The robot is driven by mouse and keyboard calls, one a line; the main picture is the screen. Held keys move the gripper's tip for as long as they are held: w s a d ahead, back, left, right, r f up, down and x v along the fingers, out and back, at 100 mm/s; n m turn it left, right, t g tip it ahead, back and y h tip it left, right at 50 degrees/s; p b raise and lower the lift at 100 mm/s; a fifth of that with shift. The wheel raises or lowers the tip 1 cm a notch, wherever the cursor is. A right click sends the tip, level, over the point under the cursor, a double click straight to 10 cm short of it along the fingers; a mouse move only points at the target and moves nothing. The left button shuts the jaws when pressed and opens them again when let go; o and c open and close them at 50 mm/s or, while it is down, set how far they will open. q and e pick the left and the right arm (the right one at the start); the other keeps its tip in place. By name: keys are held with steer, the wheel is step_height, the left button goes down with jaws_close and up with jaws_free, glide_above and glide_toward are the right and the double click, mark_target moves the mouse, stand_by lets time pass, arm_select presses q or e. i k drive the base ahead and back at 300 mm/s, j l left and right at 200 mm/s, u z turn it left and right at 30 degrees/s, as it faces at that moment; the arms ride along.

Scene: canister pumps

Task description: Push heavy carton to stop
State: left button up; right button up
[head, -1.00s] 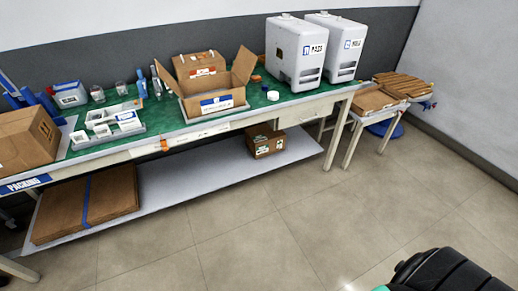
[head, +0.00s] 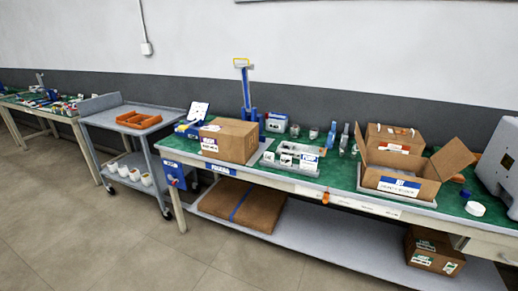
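A closed brown carton (head: 230,139) with a white label stands on the green-topped bench (head: 340,178), near the bench's left end. An open carton (head: 402,170) with raised flaps and a blue-white label stands farther right on the same bench, on a light tray. Another brown carton (head: 394,138) sits behind it. I cannot tell which carton is the heavy one, and no stop can be made out for certain. Neither of my grippers shows in the head view.
A flat carton (head: 243,204) and a small carton (head: 434,250) are on the lower shelf (head: 330,236). The floor in front is clear.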

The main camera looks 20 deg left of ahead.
mark_target(230, 140)
steer(key=i+j+z, duration=0.1)
steer(key=j, duration=0.2)
steer(key=i+j+z, duration=0.1)
steer(key=j, duration=0.25)
steer(key=i+j+z, duration=0.1)
steer(key=j, duration=0.25)
steer(key=i+j+z, duration=0.1)
steer(key=j, duration=0.25)
steer(key=i, duration=0.1)
